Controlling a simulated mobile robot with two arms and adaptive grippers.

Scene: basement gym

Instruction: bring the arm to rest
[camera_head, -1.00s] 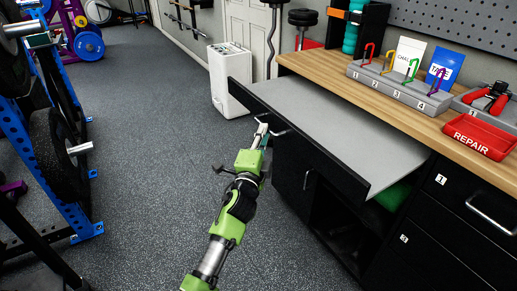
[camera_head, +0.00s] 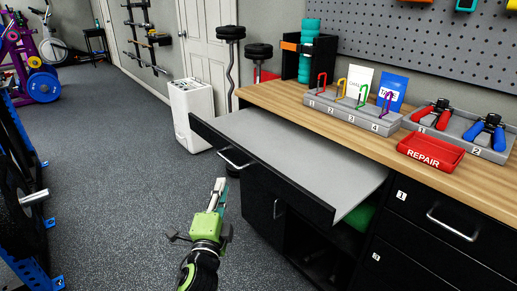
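My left gripper (camera_head: 219,186) is in the lower middle of the head view, on a green and black arm that comes up from the bottom edge. It is in front of the pulled-out drawer (camera_head: 300,145), apart from the drawer's metal handle (camera_head: 235,160). The handle looks free of the fingers. The fingertips are small and seen at an angle, so their gap is unclear. I see nothing held. My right gripper is not in view.
The wooden bench (camera_head: 280,95) carries a red REPAIR tray (camera_head: 431,153), a numbered rack (camera_head: 350,113) and a tool holder (camera_head: 495,151). A white appliance (camera_head: 197,112) stands past the drawer. A blue rack (camera_head: 22,200) is at left. Floor between is clear.

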